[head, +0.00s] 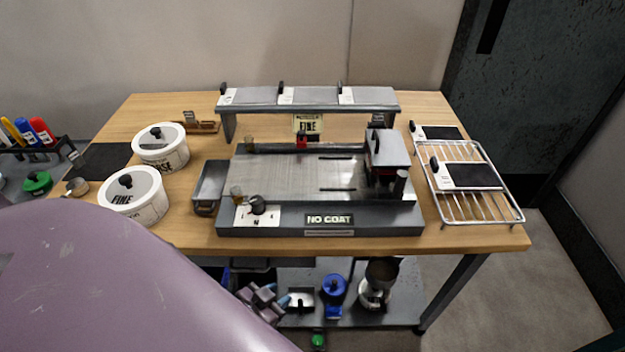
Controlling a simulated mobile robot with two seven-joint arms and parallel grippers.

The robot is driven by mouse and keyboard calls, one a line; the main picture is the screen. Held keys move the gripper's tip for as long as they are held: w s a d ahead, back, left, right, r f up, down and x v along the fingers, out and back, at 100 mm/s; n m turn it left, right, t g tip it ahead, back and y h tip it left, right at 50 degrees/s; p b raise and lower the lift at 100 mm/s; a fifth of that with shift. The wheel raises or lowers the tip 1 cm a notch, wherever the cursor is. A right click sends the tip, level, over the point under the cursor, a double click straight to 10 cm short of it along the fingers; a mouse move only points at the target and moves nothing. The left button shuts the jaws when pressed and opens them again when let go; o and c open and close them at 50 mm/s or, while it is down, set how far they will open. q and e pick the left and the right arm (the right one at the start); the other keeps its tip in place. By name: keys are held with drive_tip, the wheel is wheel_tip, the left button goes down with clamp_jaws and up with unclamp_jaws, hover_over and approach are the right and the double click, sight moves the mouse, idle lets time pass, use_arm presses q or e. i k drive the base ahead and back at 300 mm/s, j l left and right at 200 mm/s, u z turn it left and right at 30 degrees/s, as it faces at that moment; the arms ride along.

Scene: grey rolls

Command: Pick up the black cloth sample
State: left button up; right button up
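Two flat black pieces, each with a white end and a black knob, are at the table's right side. One (475,176) lies on the wire rack (465,219); the other (443,133) is at the rack's far end. I cannot tell for sure which is the black cloth sample. A plain black mat (105,160) lies at the table's left. My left gripper (280,306) is low, in front of the table's front edge and far from the rack. It is small and partly hidden by my mauve arm, so its opening is unclear. My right gripper is not in view.
A flat coating bench (320,219) marked "NO COAT" fills the table's middle, with a raised grey shelf (300,97) behind it. Two white tubs (134,195) stand left. A narrow tray (209,185) sits beside the bench. A lower shelf (400,312) holds blue and metal items.

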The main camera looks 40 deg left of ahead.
sight(447, 174)
drive_tip(key=i+l+u, duration=0.15)
drive_tip(key=u, duration=0.25)
drive_tip(key=i+l+u, duration=0.2)
drive_tip(key=u, duration=0.2)
drive_tip(key=i+l+u, duration=0.35)
drive_tip(key=k+j, duration=0.05)
drive_tip(key=k, duration=0.05)
